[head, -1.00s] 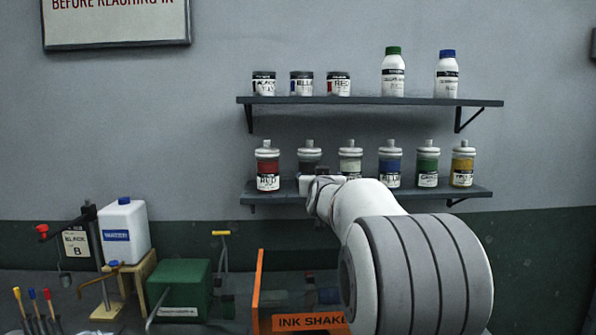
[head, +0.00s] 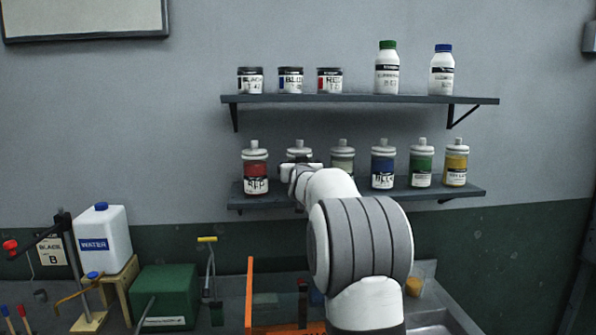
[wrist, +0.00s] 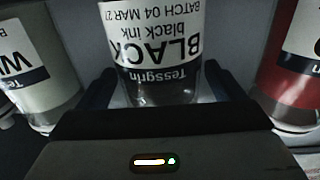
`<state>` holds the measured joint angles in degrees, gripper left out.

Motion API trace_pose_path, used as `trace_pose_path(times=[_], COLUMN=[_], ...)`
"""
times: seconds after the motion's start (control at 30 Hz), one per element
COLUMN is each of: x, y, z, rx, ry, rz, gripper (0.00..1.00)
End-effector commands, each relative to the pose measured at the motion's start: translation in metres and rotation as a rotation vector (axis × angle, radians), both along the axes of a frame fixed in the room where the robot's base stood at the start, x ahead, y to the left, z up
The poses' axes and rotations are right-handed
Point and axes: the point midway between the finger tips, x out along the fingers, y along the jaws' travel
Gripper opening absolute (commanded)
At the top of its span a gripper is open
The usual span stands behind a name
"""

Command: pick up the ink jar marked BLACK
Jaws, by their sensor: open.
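The ink jar marked BLACK (head: 299,152) stands on the lower shelf, second from the left, its lower part hidden behind my gripper (head: 300,170). In the wrist view the jar (wrist: 158,48) appears upside down, with "BLACK", "black ink" and "Tessgrin" readable on its label. My gripper (wrist: 160,90) is open, with one finger on each side of the jar. I cannot tell whether either finger touches it.
The red jar (head: 255,168) stands close on the left and a pale jar (head: 342,157) close on the right. Blue, green and yellow jars stand farther right on the lower shelf (head: 470,192). The upper shelf (head: 350,98) hangs above with tins and bottles.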

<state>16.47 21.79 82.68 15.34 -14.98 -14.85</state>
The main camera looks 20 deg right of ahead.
Motion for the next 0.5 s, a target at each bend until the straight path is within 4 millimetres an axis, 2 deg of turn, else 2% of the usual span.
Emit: trace_pose_path(times=[0.3,0.5], x=[0.0046,0.0047], y=[-0.0004,0.0000], z=[-0.0005,-0.0005], rx=[0.000,0.000], ry=[0.000,0.000], rz=[0.002,0.002], gripper=[0.88,0.72])
